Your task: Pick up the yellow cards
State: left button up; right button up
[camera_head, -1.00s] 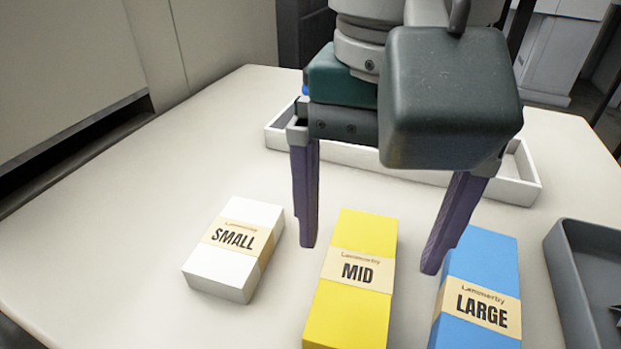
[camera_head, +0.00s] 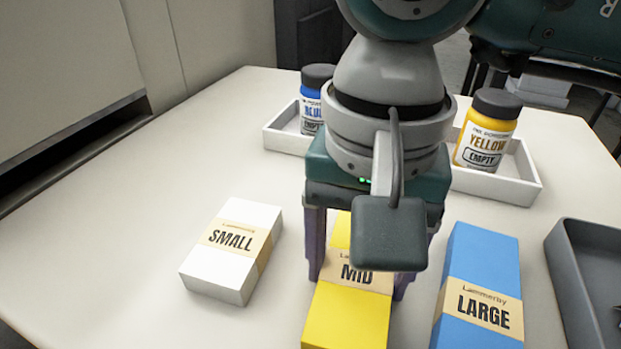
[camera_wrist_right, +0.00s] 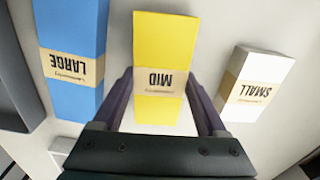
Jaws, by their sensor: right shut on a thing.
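The yellow cards (camera_head: 345,322) are a tall yellow pack with a tan band marked MID, lying on the table between a white pack and a blue pack. My right gripper (camera_head: 357,285) is over the pack from above, with one purple finger on each side. It is shut on the yellow cards at about the band. In the right wrist view the yellow cards (camera_wrist_right: 165,45) lie between the fingertips of the right gripper (camera_wrist_right: 160,88). My wrist parts hide some of the pack in the head view. My left gripper is not in view.
A white pack marked SMALL (camera_head: 222,270) lies to the left, a blue pack marked LARGE (camera_head: 482,255) close on the right. Behind is a white tray (camera_head: 285,138) with a blue-labelled jar (camera_head: 312,112) and a yellow-labelled jar (camera_head: 484,140). A grey bin (camera_head: 570,275) stands at right.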

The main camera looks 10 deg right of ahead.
jog(key=c, duration=0.9)
jog(key=shift+c, duration=0.2)
